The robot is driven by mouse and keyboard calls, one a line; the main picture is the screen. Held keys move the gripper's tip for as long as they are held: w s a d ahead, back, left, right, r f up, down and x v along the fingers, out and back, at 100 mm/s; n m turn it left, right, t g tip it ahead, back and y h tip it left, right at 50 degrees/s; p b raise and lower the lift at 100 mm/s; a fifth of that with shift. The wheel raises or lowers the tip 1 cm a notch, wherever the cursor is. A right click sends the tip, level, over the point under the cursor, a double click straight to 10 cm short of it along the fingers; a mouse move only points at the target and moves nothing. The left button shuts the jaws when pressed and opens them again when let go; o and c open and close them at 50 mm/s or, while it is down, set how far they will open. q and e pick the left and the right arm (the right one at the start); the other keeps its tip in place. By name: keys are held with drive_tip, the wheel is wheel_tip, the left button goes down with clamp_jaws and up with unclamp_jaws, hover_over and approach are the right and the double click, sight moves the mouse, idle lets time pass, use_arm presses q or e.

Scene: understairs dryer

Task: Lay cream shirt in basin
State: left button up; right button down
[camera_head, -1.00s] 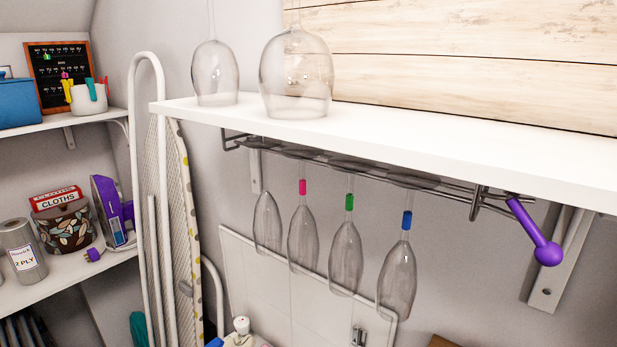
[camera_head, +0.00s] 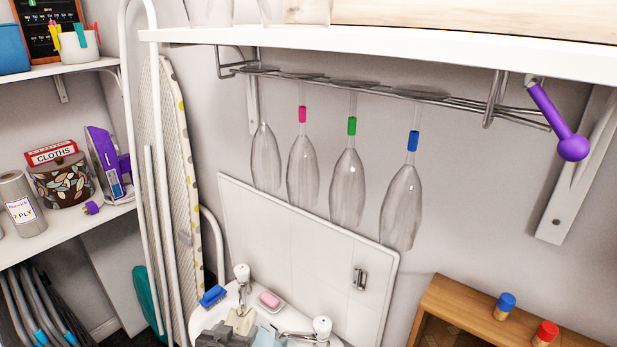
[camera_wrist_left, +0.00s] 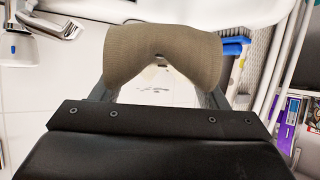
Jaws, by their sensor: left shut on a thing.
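The cream shirt shows in the left wrist view as a rolled beige bundle (camera_wrist_left: 165,52) between my left gripper's fingers, its middle sagging. My left gripper (camera_head: 226,333) is shut on it, at the bottom of the head view, where a small cream patch (camera_head: 241,320) of the shirt shows just beyond the dark fingers. The white basin (camera_head: 203,318) is partly visible around and behind the gripper; its bowl is mostly hidden and cut off by the frame. I cannot tell whether the shirt touches the basin. My right gripper is not in view.
A blue brush (camera_head: 213,297), pink soap (camera_head: 269,299) and two taps, one with a white top (camera_head: 322,326), are at the basin's back. Hanging glasses (camera_head: 347,188) and a white shelf (camera_head: 400,44) are above. A wooden box (camera_head: 440,300) stands at right.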

use_arm(q)
drive_tip(key=shift+f, duration=0.1)
drive_tip(key=o, duration=1.1)
drive_tip(key=b+v, duration=0.1)
drive_tip(key=v, duration=1.6)
drive_tip(key=shift+s+b, duration=0.25)
drive_tip(key=shift+b, duration=0.1)
